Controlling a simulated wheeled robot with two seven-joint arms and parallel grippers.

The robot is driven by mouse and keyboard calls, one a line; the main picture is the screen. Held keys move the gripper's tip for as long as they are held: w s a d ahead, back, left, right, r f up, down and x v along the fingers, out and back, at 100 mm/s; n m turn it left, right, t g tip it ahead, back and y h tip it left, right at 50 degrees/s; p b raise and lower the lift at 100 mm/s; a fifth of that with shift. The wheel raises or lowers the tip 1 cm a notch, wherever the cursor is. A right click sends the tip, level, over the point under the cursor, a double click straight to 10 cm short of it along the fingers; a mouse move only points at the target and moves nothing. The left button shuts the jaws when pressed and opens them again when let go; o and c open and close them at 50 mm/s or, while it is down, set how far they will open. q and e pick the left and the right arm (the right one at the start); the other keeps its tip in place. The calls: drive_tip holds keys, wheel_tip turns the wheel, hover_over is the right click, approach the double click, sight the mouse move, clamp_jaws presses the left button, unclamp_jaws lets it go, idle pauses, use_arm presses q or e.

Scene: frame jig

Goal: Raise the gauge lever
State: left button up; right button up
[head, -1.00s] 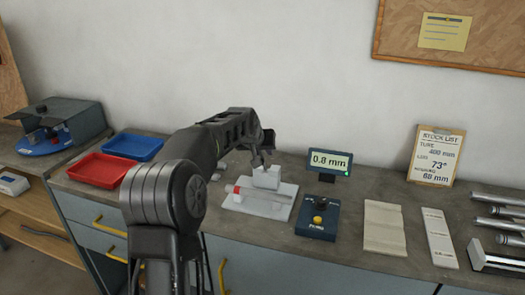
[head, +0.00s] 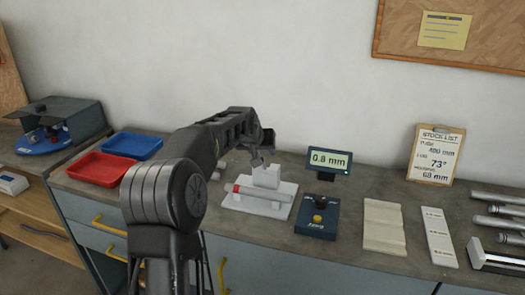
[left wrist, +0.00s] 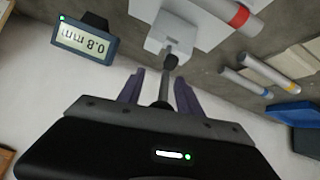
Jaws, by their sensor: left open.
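The white gauge block (head: 266,177) stands on a pale base plate (head: 278,211) on the bench. A grey tube with a red band (head: 258,194) lies in front of it. In the left wrist view, the dark gauge lever (left wrist: 164,88) sticks out from the white block (left wrist: 172,32) toward my left gripper (left wrist: 160,76). The gripper is open, with one purple finger on each side of the lever. In the head view my left gripper (head: 257,158) is at the block's back left, and the lever is hard to make out there. My right gripper is out of view.
A display (head: 329,160) reading 0.8 mm stands right of the gauge, behind a blue button box (head: 317,228). Red (head: 100,169) and blue (head: 134,146) trays lie to the left. Pale plates (head: 384,226) and several tubes lie to the right. The wall is close behind.

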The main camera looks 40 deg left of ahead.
use_arm(q)
drive_tip(key=b+v, duration=0.2)
drive_tip(key=v, duration=0.5)
drive_tip(key=shift+s+r, duration=0.25)
drive_tip(key=shift+s, duration=0.05)
drive_tip(key=shift+d, duration=0.15)
